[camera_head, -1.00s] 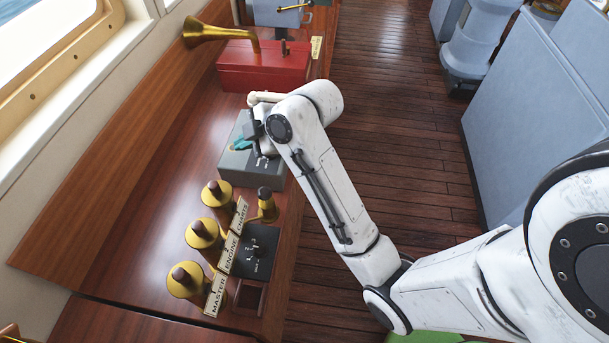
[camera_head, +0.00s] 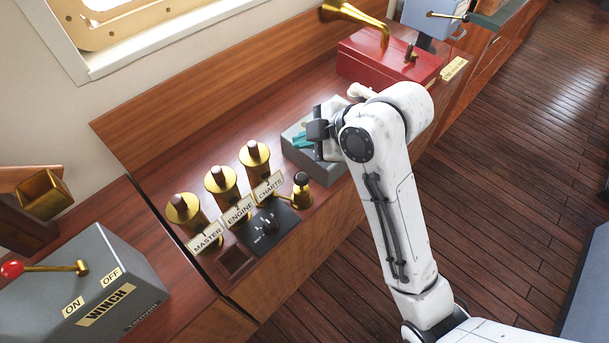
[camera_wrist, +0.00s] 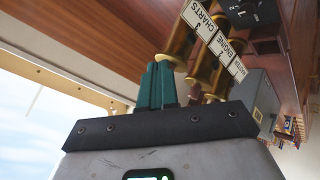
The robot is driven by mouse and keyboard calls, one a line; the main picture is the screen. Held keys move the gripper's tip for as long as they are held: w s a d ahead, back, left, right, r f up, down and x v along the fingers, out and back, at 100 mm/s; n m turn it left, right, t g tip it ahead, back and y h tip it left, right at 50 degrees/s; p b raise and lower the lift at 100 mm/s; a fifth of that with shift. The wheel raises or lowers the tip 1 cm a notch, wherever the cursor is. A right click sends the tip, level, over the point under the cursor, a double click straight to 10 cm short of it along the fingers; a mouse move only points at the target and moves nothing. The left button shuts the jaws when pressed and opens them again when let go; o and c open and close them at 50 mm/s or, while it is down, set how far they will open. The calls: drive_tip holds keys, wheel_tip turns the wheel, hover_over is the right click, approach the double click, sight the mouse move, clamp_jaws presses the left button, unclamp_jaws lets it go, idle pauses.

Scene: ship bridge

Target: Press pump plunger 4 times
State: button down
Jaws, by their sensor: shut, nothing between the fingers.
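My gripper (camera_head: 302,139) has teal fingers over the grey box (camera_head: 330,174) on the wooden console. In the wrist view the fingers (camera_wrist: 160,84) are shut together with nothing between them, pointing toward the brass cylinders. A small brass fitting with a dark knob and a side spout (camera_head: 301,192) stands upright at the console's front edge, in front of the grey box; it looks like a pump. The red box (camera_head: 390,62) with a brass horn also carries a short brown-handled post (camera_head: 410,52). I cannot tell for sure which is the pump plunger.
Brass cylinders labelled MASTER (camera_head: 184,211), ENGINE (camera_head: 221,183) and CHARTS (camera_head: 254,157) stand left of my gripper. A black switch panel (camera_head: 266,227) lies in front of them. A grey WINCH box (camera_head: 84,285) with a red-knobbed lever is at lower left.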

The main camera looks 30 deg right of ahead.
drive_tip(key=b, duration=0.7)
hover_over(302, 178)
drive_tip(key=f, duration=0.7)
drive_tip(key=shift+s+d+f, duration=0.15)
drive_tip(key=shift+s+f, duration=0.1)
drive_tip(key=shift+f, duration=0.65)
drive_tip(key=shift+f+b, duration=0.1)
drive_tip(key=shift+b, duration=0.2)
idle(0.3)
drive_tip(key=shift+f, duration=0.3)
drive_tip(key=shift+f+b, duration=1.05)
drive_tip(key=shift+f, duration=0.55)
idle(1.5)
drive_tip(key=shift+r, duration=0.1)
drive_tip(key=shift+r+p, duration=1.9)
drive_tip(key=shift+p, duration=0.05)
drive_tip(key=shift+r, duration=0.15)
